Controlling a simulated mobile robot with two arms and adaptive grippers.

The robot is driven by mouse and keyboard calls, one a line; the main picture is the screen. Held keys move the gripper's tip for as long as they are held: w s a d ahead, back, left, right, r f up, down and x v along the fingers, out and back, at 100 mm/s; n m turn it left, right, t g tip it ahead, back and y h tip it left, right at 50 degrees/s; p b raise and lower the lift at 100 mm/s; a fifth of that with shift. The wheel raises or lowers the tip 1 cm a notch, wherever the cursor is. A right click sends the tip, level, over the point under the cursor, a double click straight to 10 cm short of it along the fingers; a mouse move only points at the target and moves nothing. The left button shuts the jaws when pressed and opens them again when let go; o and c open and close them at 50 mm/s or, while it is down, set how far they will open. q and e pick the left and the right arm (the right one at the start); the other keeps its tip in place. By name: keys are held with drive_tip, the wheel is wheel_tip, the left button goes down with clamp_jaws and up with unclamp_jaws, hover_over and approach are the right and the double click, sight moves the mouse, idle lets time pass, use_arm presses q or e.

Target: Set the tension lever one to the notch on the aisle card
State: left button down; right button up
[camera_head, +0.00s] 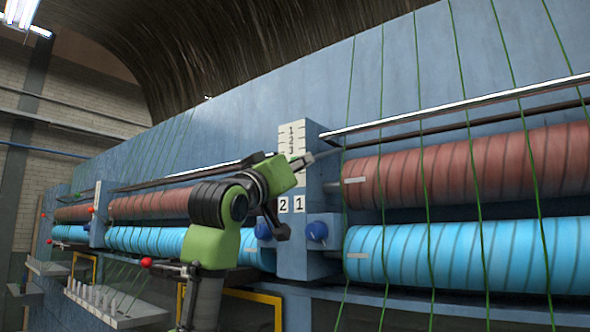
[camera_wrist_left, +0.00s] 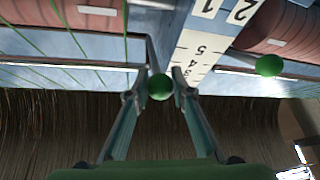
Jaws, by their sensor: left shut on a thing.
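My left gripper (camera_head: 300,160) is at the blue post beside the white numbered scale (camera_head: 292,140), above the number plates 2 and 1 (camera_head: 298,205). In the left wrist view, its two fingers (camera_wrist_left: 160,84) are shut on a round green knob (camera_wrist_left: 159,87), which I take as the lever's knob. The scale also shows there upside down (camera_wrist_left: 190,46), with 4 and 5 readable near the knob. The lever's arm is mostly hidden, and I cannot tell its exact notch. In the head view the gripper hides the knob. No aisle card shows. My right gripper is out of view.
Reddish rollers (camera_head: 470,165) and bright blue rollers (camera_head: 470,256) run along the machine, crossed by green strands. Blue knobs (camera_head: 317,231) stick out below. Another green knob (camera_wrist_left: 269,65) is close to the right. A shelf with white cones (camera_head: 110,305) is at lower left.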

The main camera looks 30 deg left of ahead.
use_arm(q)
drive_tip(key=shift+t, duration=0.5)
drive_tip(key=shift+w+d+f+b, duration=0.1)
drive_tip(key=shift+w+f+b, duration=0.3)
drive_tip(key=shift+f, duration=0.3)
drive_tip(key=shift+w+a+f+b, duration=0.1)
drive_tip(key=shift+w+f+b, duration=0.3)
drive_tip(key=shift+f, duration=0.3)
drive_tip(key=shift+w+d+f+b, duration=0.1)
drive_tip(key=shift+w+f+b, duration=0.2)
drive_tip(key=shift+f+b, duration=0.3)
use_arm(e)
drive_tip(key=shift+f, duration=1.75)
use_arm(q)
drive_tip(key=shift+f, duration=0.15)
drive_tip(key=c, duration=1.8)
unclamp_jaws()
drive_tip(key=shift+o, duration=0.2)
drive_tip(key=a+v, duration=0.1)
drive_tip(key=v, duration=1.1)
drive_tip(key=shift+d, duration=0.5)
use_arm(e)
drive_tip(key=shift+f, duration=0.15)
